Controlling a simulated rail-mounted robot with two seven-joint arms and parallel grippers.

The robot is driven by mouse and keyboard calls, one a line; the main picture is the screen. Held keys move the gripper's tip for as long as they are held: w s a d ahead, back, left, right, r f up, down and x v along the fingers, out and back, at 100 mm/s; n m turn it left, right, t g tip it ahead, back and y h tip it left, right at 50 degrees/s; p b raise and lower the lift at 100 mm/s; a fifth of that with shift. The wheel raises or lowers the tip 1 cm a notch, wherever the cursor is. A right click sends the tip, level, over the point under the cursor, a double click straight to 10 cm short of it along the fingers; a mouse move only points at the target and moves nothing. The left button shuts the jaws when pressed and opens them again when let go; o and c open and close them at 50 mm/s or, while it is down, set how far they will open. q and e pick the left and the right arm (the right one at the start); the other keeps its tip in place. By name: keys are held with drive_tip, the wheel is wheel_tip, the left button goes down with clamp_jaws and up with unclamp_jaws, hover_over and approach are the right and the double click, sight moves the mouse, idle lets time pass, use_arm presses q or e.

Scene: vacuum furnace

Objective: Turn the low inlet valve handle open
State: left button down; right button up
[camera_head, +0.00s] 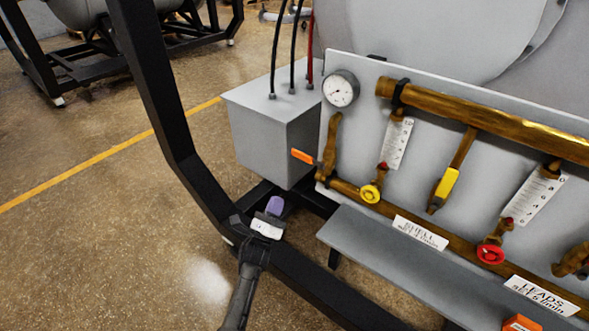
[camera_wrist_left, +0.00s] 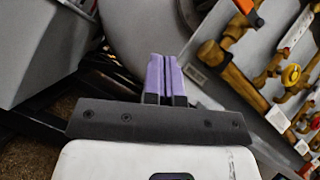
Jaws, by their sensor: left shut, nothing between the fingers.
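An orange lever handle (camera_head: 302,156) sticks out to the left from the upright brass pipe (camera_head: 331,145) at the panel's left edge. No label naming it as the low inlet valve can be read. Orange also shows at the top of the left wrist view (camera_wrist_left: 246,6). My left gripper (camera_head: 275,206) is below and left of the orange handle, clear of it. Its purple fingers are shut together with nothing between them, and they also show in the left wrist view (camera_wrist_left: 165,78). My right gripper is out of view.
A grey box (camera_head: 270,130) with cables stands behind my left gripper. A yellow lever (camera_head: 446,183), yellow wheel (camera_head: 370,193), red wheel (camera_head: 490,254) and gauge (camera_head: 341,89) sit on the panel. A black frame (camera_head: 190,175) and a grey shelf (camera_head: 400,265) are close by.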

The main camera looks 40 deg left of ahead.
sight(308, 159)
use_arm(q)
drive_tip(key=shift+s+d+r+m+t+h, duration=0.25)
drive_tip(key=shift+d+m+t+h, duration=0.45)
drive_tip(key=shift+m, duration=0.85)
drive_tip(key=shift+s+d+r+m+t+h, duration=0.15)
drive_tip(key=shift+s+d+m+t+h, duration=0.15)
drive_tip(key=shift+m+h, duration=1)
drive_tip(key=shift+s+d+r+m+t+h, duration=0.25)
drive_tip(key=shift+d+m+t+h, duration=0.25)
drive_tip(key=shift+m, duration=1.35)
drive_tip(key=shift+a, duration=0.1)
drive_tip(key=s+r+b+x, duration=0.2)
drive_tip(key=x, duration=1)
drive_tip(key=shift+w+r+b, duration=0.25)
drive_tip(key=shift+b, duration=0.1)
drive_tip(key=shift+r+m+h, duration=0.15)
drive_tip(key=shift+m+h, duration=0.35)
drive_tip(key=shift+m, duration=0.1)
